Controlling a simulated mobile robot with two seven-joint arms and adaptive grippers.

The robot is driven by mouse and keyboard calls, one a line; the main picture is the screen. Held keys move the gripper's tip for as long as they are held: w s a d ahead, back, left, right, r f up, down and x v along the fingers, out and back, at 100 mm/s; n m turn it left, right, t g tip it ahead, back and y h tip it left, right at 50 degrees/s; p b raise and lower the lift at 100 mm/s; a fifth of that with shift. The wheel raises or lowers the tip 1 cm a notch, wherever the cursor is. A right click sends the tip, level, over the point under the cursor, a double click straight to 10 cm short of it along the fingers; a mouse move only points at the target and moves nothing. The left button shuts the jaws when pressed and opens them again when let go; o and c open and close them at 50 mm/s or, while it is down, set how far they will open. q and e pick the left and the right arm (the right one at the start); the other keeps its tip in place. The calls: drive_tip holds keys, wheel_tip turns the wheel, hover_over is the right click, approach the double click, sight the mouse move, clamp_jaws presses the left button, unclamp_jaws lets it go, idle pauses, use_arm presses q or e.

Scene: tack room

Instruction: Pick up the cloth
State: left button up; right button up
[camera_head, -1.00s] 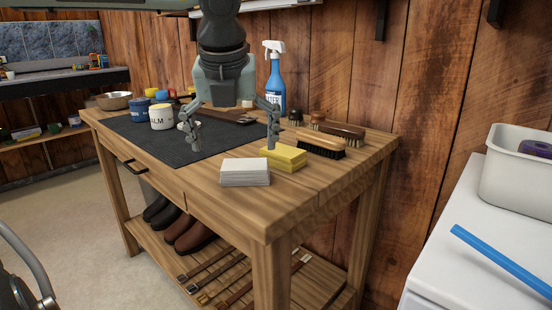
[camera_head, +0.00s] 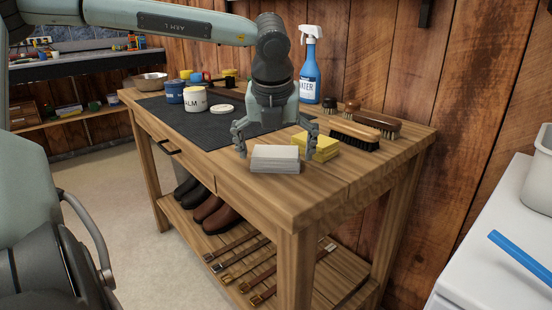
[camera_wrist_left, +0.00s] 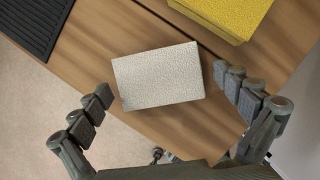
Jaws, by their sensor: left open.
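A white, folded cloth (camera_head: 275,159) lies flat as a small block on the front right part of the wooden workbench (camera_head: 300,195). In the left wrist view the cloth (camera_wrist_left: 158,76) shows whole, with a rough pale surface. My left gripper (camera_head: 276,152) points down over it, open, with one finger to each side of the cloth. In the left wrist view the gripper's fingers (camera_wrist_left: 164,85) stand clear of the cloth's left and right edges, with the right one closer. Nothing is held. My right gripper is not in view.
A yellow block (camera_head: 325,147) lies just behind the cloth, close to the right finger. Brushes (camera_head: 354,134), a blue spray bottle (camera_head: 310,68) and a balm jar (camera_head: 195,99) on a dark mat (camera_head: 205,126) stand farther back. The bench front is clear.

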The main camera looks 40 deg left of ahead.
use_arm(q)
drive_tip(key=c, duration=1)
drive_tip(key=shift+r, duration=0.2)
